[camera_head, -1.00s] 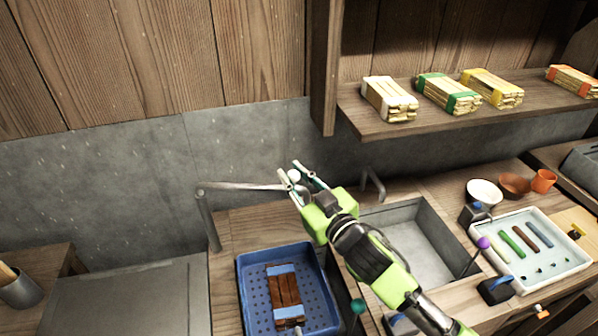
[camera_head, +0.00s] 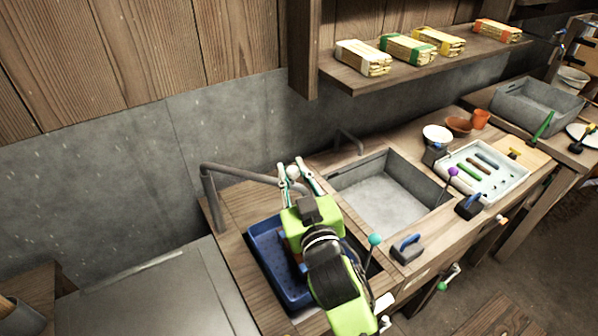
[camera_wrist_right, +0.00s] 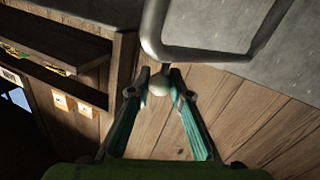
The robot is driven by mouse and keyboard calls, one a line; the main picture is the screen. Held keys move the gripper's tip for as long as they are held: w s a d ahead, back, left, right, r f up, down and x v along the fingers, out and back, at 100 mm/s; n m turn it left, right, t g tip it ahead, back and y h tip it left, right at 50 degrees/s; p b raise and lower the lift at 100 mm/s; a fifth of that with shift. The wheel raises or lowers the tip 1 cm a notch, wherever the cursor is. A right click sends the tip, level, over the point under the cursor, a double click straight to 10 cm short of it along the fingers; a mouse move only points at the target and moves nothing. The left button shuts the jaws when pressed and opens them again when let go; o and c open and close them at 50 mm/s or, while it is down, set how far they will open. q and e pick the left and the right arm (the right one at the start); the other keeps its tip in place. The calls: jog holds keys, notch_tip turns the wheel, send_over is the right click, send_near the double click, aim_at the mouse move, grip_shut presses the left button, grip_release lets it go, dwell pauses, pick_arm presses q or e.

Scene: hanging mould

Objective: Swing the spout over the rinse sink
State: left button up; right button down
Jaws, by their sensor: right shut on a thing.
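The spout (camera_head: 240,173) is a grey bent pipe on a post near the back wall, left of the sink. A pale ball knob (camera_head: 292,172) is at its free end. My right gripper (camera_head: 292,175) is shut on the knob; in the right wrist view the knob (camera_wrist_right: 160,86) sits between the fingertips, below the pipe (camera_wrist_right: 153,35). The rinse sink (camera_head: 385,202) is a grey sunken basin in the wooden counter. The spout's end is just left of the sink's left rim, not over the basin. My left gripper is not in view.
A blue tray (camera_head: 262,240) stands below the spout, partly hidden by my right arm. A small pipe (camera_head: 348,140) rises behind the sink. Tool handles and a white tray (camera_head: 487,170) lie to the right. A shelf (camera_head: 400,77) holds several wrapped bundles.

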jog(key=shift+s+a, duration=0.1)
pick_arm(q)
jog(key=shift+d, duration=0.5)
pick_arm(e)
jog(key=c, duration=1.8)
grip_release()
jog(key=shift+c, duration=0.2)
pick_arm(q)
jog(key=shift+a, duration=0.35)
pick_arm(e)
jog(key=v, duration=1.2)
